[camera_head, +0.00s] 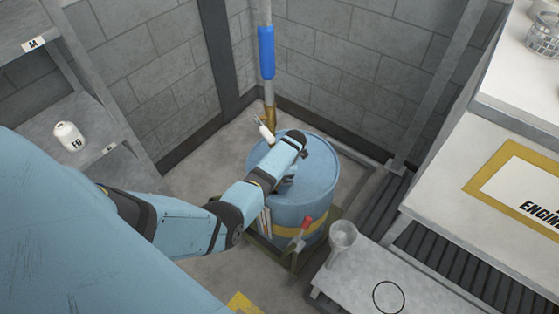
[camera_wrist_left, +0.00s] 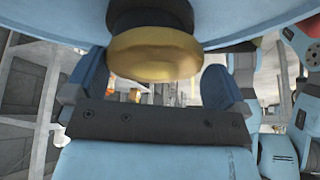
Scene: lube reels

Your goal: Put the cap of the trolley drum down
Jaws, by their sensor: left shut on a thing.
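The blue trolley drum (camera_head: 318,172) stands in the corner, with a yellow band low on its side. My left arm reaches over it from the left. My left gripper (camera_head: 287,184) is mostly hidden behind its own wrist in the head view, by the drum's top. In the left wrist view, a brass-coloured cap (camera_wrist_left: 155,55) with a dark part above it sits between the two blue fingers of that gripper (camera_wrist_left: 148,82), which is shut on it. The cap cannot be made out in the head view. Whether it touches the drum cannot be told. My right gripper is not in view.
A pipe with a blue sleeve (camera_head: 266,52) stands behind the drum. A grey funnel (camera_head: 342,236) stands on a low bench (camera_head: 350,285) with a drawn circle (camera_head: 388,297). A white bottle (camera_head: 68,136) is on the left shelf.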

